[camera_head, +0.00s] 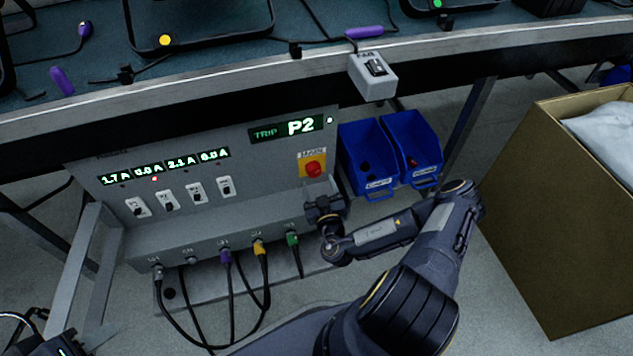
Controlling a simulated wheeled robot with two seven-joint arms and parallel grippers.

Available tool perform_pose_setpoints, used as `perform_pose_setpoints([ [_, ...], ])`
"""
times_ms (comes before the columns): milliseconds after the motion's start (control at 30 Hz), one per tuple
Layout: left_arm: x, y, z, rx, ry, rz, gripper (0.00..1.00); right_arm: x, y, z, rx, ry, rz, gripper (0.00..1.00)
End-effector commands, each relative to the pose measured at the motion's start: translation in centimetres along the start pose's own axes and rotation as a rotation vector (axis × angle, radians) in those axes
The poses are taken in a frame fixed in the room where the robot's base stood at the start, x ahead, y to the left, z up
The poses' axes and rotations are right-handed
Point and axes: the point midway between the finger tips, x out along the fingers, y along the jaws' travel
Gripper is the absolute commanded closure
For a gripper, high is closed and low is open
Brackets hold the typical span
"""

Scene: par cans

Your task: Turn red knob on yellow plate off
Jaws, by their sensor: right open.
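The red knob (314,169) sits on a yellow plate (303,158) labelled MAIN, at the right of the grey panel (120,165). The knob's exact angle is too small to read. My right gripper (320,192) is open just below the knob, in front of the panel face. A small gap shows between it and the knob, and it holds nothing visible. Dark parts of my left gripper (62,343) show at the bottom left corner, far from the panel's knob; its jaws are not clear.
Lit displays and several small switches (197,192) line the panel, with a TRIP P2 display (288,128) above. Cables plug in below. Blue bins (368,155) hang right of the plate. A grey switch box (373,74) is on the bench edge. A cardboard box (560,220) stands right.

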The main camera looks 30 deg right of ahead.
Motion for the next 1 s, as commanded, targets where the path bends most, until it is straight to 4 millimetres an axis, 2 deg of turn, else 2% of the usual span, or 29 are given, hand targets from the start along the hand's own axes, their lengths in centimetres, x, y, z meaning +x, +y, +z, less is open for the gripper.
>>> perform_pose_setpoints([
  [33,0.5,-0.2,0.2,0.0,0.0,0.0,0.64,0.8,-0.1,0.1,-0.003,0.006,0.0,0.38],
  [200,0.8,-0.4,0.4,0.0,0.0,0.0,0.64,2.5,0.0,0.0,-0.002,0.004,-0.001,0.38],
  [533,0.8,-0.4,0.4,0.0,0.0,0.0,0.64,2.9,0.0,-0.1,-0.002,0.002,-0.002,0.38],
  [867,0.8,-0.4,0.4,0.0,0.0,0.0,0.64,2.9,0.0,-0.1,-0.002,0.002,-0.002,0.81],
  [1000,0.8,-0.3,0.4,0.0,0.0,0.0,0.64,2.9,0.0,-0.1,-0.006,0.002,-0.002,0.82],
])
